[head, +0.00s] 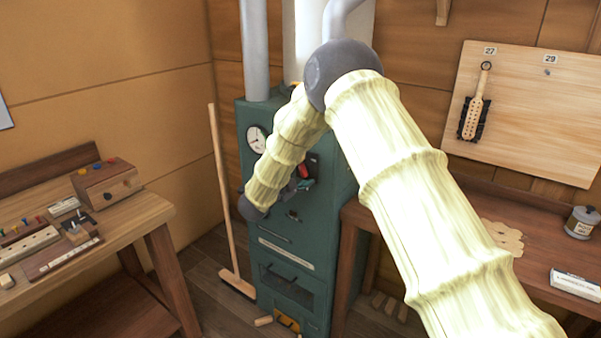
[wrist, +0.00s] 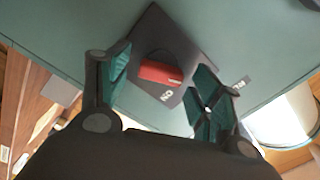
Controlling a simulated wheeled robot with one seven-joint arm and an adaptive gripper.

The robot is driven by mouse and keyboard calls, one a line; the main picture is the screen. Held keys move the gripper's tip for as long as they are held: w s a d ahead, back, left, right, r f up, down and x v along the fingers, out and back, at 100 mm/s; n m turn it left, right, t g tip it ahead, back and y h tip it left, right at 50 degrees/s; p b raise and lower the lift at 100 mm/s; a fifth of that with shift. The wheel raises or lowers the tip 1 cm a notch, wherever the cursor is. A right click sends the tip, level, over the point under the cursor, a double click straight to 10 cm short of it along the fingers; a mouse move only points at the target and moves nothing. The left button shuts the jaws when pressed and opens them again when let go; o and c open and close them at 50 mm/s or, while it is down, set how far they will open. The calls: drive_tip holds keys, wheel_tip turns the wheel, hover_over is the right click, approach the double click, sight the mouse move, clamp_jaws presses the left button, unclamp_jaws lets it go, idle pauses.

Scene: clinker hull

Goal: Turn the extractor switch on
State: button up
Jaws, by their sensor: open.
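The extractor switch is a red rotary knob (wrist: 161,73) on a dark square plate (wrist: 150,38), fixed to the green cabinet (head: 288,255). A white "ON" label shows on the plate below the knob in the wrist view. The red knob also shows in the head view (head: 304,171), partly hidden by my arm. My gripper (wrist: 160,90) is open, with one dark finger on each side of the knob. I cannot tell whether either finger touches it. In the head view my arm covers much of the gripper.
A broom (head: 222,200) leans left of the cabinet. A workbench (head: 150,212) with a small wooden box (head: 107,184) stands at the left. A wooden bench (head: 470,215) with a tin (head: 581,222) is at the right, under a pegboard panel (head: 530,110).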

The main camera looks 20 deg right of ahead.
drive_tip(key=c, duration=1)
